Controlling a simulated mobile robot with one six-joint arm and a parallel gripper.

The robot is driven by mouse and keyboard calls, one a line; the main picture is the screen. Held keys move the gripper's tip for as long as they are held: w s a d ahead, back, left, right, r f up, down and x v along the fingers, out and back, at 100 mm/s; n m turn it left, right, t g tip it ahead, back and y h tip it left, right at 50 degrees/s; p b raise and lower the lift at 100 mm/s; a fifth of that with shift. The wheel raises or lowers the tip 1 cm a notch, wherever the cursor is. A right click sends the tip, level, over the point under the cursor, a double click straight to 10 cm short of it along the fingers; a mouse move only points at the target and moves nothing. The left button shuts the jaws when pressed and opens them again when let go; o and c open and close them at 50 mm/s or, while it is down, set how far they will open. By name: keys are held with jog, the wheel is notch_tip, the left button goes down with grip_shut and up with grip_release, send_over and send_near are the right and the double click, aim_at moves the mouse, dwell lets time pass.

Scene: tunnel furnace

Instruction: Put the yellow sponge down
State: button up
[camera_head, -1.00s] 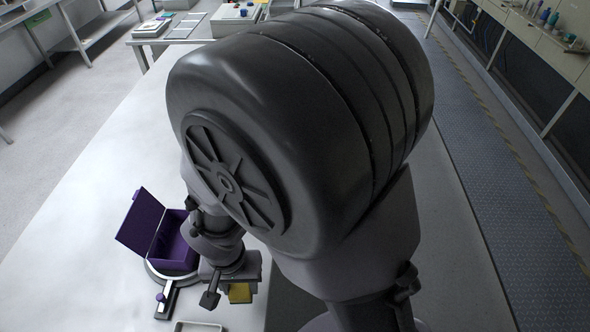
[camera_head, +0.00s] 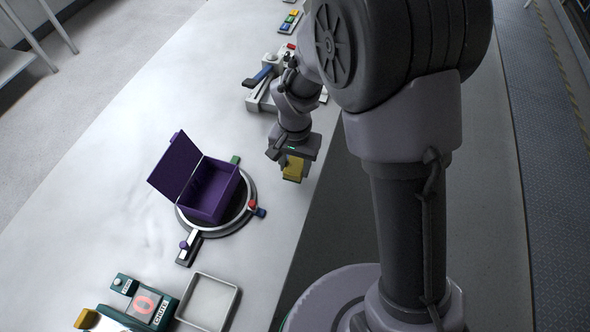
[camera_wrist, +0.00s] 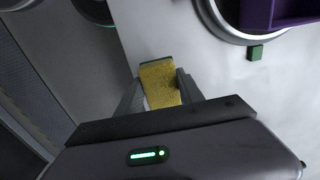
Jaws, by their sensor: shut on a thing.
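The yellow sponge (camera_head: 293,168) is in my gripper (camera_head: 291,160), near the right edge of the white table (camera_head: 100,190) in the head view. In the wrist view the sponge (camera_wrist: 159,84) sits between the two dark fingers of my gripper (camera_wrist: 160,92). It has a green layer at its far end. My gripper is shut on it. The sponge shows over the white tabletop, and I cannot tell whether it touches it.
A purple box (camera_head: 212,188) with its lid open stands on a round turntable (camera_head: 238,222) with coloured knobs. Bare tabletop lies between turntable and sponge.

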aim_at(295, 173)
notch_tip(295, 173, down, 4)
jog(key=shift+r+b, duration=0.25)
jog(key=shift+b, duration=0.3)
jog(key=shift+r, duration=0.1)
jog(key=shift+s+f+b, duration=0.1)
jog(key=shift+f+b, duration=0.4)
jog(key=shift+f, duration=0.1)
jog(key=o, duration=1.3)
jog(key=shift+r, duration=0.15)
